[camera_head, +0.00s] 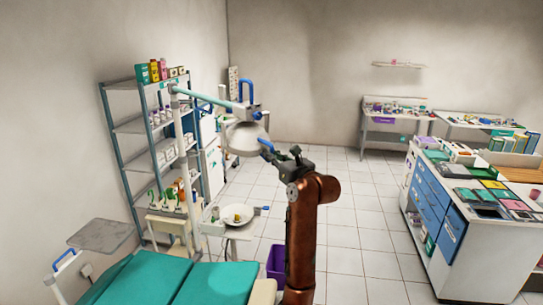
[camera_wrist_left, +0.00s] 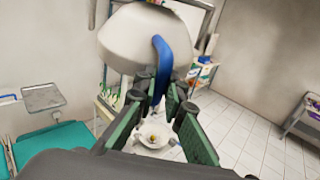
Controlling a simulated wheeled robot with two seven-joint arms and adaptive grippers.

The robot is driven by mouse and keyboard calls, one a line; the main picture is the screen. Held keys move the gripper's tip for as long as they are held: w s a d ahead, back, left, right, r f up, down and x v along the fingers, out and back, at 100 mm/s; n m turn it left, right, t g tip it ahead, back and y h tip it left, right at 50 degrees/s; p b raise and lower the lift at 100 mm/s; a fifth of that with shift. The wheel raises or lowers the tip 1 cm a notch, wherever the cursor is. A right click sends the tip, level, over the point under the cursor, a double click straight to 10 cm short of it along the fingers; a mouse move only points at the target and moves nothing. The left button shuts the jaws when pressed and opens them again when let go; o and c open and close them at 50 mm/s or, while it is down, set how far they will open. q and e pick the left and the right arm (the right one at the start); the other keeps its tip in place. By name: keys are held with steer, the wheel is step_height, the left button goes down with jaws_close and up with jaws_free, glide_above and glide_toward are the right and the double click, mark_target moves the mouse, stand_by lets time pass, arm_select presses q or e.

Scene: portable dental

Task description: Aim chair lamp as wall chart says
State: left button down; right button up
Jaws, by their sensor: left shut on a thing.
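The chair lamp's rounded white head (camera_head: 243,138) hangs from a jointed arm (camera_head: 205,97) with a blue loop at its upper joint. In the left wrist view the lamp head (camera_wrist_left: 150,38) fills the upper middle. A curved blue handle (camera_wrist_left: 161,60) comes down from it between my fingers. My left gripper (camera_head: 274,152) is at the right side of the head, shut on this handle; its green-padded fingers (camera_wrist_left: 158,98) stand on either side of the handle's lower end. A pale narrow panel (camera_head: 233,83) is near the back corner; I cannot tell whether it is the wall chart.
The teal dental chair (camera_head: 150,278) lies at the lower left, with a grey tray (camera_head: 100,235) beside it. A round basin (camera_head: 236,215) stands below the lamp. A stocked shelf rack (camera_head: 125,126) is behind the lamp. A cabinet (camera_head: 432,200) stands at the right; open tiled floor lies between.

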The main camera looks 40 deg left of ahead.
mark_target(272, 146)
arm_select(q)
steer(key=shift+r+p, duration=0.45)
steer(key=shift+p, duration=0.05)
steer(key=p, duration=0.1)
steer(key=r+h+p, duration=0.1)
steer(key=r+p, duration=0.1)
steer(key=shift+d+r+g+h, duration=0.2)
steer(key=shift+d+g+h, duration=0.1)
steer(key=shift+h, duration=0.1)
steer(key=shift+r+n+h+p, duration=0.2)
steer(key=shift+n+h+p, duration=0.15)
steer(key=shift+p, duration=0.2)
steer(key=c, duration=2)
jaws_free()
steer(key=shift+f, duration=0.1)
